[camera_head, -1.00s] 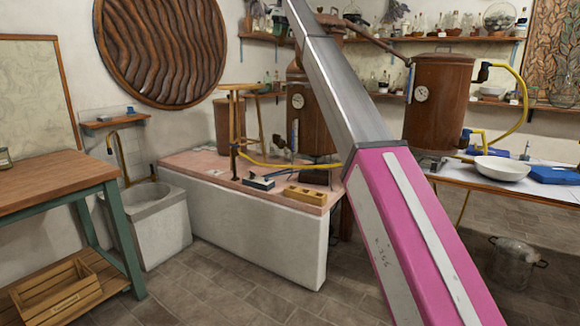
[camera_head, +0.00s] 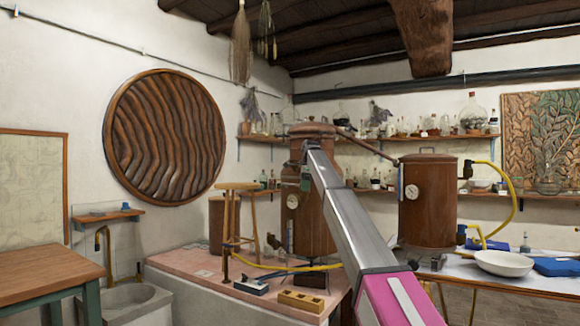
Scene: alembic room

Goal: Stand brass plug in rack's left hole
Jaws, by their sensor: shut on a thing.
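A small yellow-brown block (camera_head: 301,301) with dark recesses along it lies at the front of the pink-topped counter. It looks like the rack, but its holes are too small to tell apart well. I cannot make out the brass plug anywhere. My arm rises from the lower right towards the copper still left of centre. Its far end shows grey and greenish parts in front of the still. I cannot make out my gripper's fingers, which seem hidden behind my arm.
The pink-topped counter (camera_head: 190,264) also bears a dark box (camera_head: 251,286), a wooden stool-like stand (camera_head: 236,187), a yellow hose (camera_head: 285,270) and a copper still (camera_head: 318,215). A second copper vessel (camera_head: 428,205) and a white bowl (camera_head: 503,263) stand at right. A wooden table (camera_head: 40,272) is at left.

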